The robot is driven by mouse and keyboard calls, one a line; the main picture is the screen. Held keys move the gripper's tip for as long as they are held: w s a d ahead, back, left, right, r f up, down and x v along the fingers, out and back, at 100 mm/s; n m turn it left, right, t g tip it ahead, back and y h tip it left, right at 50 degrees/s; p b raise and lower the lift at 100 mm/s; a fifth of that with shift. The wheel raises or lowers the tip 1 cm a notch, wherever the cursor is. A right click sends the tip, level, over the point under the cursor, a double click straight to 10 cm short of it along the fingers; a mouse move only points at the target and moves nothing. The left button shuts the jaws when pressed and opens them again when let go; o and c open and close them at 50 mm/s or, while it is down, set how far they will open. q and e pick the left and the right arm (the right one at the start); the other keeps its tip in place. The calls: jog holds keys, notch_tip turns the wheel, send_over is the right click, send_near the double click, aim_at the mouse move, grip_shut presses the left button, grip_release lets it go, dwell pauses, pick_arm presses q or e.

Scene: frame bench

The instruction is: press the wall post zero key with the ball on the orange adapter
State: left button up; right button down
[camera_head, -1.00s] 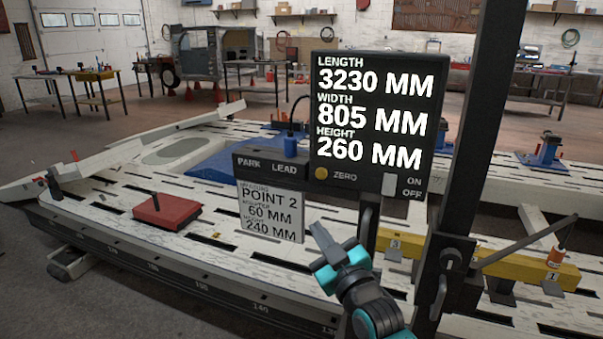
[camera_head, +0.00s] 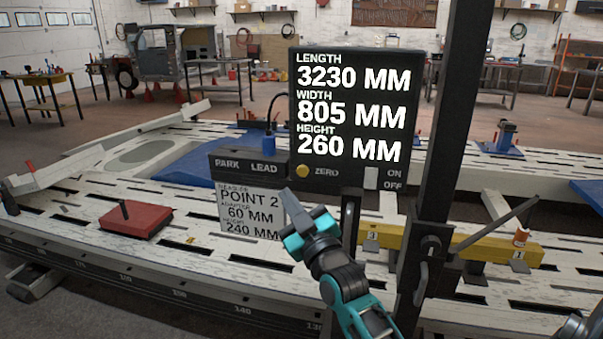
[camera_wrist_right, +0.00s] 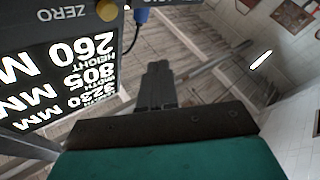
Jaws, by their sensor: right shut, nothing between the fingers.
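The zero key (camera_head: 303,172) is a round yellow-orange button left of the word ZERO, below the display on the wall post (camera_head: 440,130). It also shows at the top of the right wrist view (camera_wrist_right: 107,10). My right gripper (camera_head: 290,200) is shut and empty, its tip a little below and left of the key in the head view, apparently apart from it. Its dark fingers show closed in the wrist view (camera_wrist_right: 158,82). The orange adapter (camera_head: 521,237) is at the right end of the yellow bar; a ball on it is too small to make out. My left gripper is out of view.
The lit display (camera_head: 355,110) reads 3230, 805 and 260 mm. A white card (camera_head: 250,212) hangs under the PARK/LEAD box (camera_head: 250,167). A thin rod (camera_head: 495,222) slants from the post towards the adapter. A red block (camera_head: 135,220) lies on the bench (camera_head: 80,200).

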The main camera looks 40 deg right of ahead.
aim_at(303, 171)
jog(key=w+d+b, duration=0.1)
jog(key=w+d, duration=0.1)
jog(key=d, duration=0.1)
jog(key=w+d+b, duration=0.2)
jog(key=w+d, duration=0.1)
jog(key=shift+w+d, duration=0.2)
dwell(0.4)
dwell(1.0)
dwell(0.6)
jog(key=shift+w+d, duration=0.3)
